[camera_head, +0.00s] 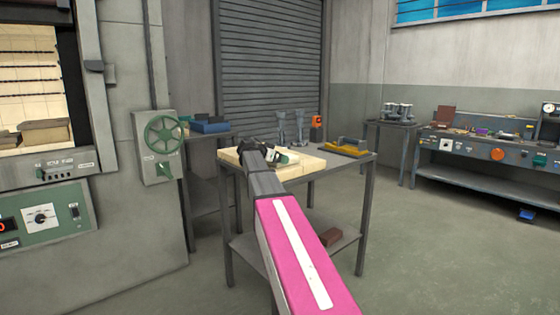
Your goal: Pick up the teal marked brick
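My arm reaches forward, and my gripper (270,156) is small and dark over the near left part of a grey metal table (352,162). Its fingers are too small and partly hidden to tell whether they are open or shut. Pale cream bricks or slabs (304,169) lie on the table under and around it. A small pale piece with dark green or teal on it (286,158) shows right at the gripper. I cannot tell whether it is the teal marked brick, or whether it is held or only beside the fingers.
A yellow tray (346,150), grey tongs or stands (299,128) and an orange device (316,126) are on the table's back and right. A reddish brick (331,236) lies on its lower shelf. A kiln with a green handwheel (164,135) stands left.

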